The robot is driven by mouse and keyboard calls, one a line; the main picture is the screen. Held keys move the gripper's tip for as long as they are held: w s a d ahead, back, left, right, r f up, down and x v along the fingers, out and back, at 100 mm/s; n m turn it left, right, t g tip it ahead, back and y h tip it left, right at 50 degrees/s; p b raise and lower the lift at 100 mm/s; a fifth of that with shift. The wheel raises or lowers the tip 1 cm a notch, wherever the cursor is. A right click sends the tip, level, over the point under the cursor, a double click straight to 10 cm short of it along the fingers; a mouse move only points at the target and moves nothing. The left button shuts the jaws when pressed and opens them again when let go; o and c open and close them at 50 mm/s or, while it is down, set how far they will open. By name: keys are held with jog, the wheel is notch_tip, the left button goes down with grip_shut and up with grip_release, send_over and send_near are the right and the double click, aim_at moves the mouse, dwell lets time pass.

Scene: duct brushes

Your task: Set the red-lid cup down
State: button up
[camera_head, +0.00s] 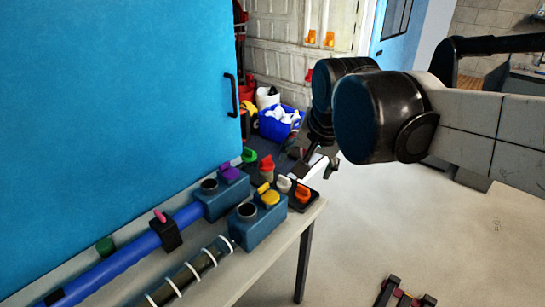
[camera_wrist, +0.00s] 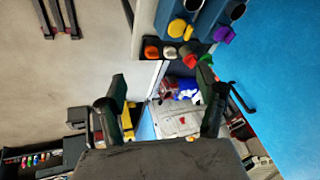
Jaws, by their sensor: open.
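The red-lid cup (camera_head: 266,168) stands upright at the far end of the workbench, between a green-lid cup (camera_head: 249,156) and a white-lid cup (camera_head: 284,184). In the wrist view the red lid (camera_wrist: 189,60) shows above and between my fingers, partly crowded by its neighbours. My gripper (camera_wrist: 168,90) is open, with its two dark fingers wide apart and nothing between them. In the head view my gripper (camera_head: 313,158) is to the right of the red-lid cup, apart from it, and partly hidden by my arm.
An orange-lid cup (camera_head: 302,194) stands at the bench corner. Blue blocks carry purple (camera_head: 231,174) and yellow (camera_head: 268,196) caps. A blue pipe (camera_head: 125,262) lies along the bench (camera_head: 262,252). A blue panel (camera_head: 110,110) rises behind. The floor at right is largely clear.

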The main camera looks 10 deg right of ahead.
jog(key=s+f+n+t, duration=0.1)
jog(key=s+f+n, duration=0.5)
jog(key=s, duration=0.5)
jog(key=shift+f+t, duration=0.15)
jog(key=shift+t, duration=0.15)
jog(key=shift+s, duration=0.1)
notch_tip(320, 180, down, 3)
jog(key=b, duration=0.2)
jog(key=shift+b, duration=0.35)
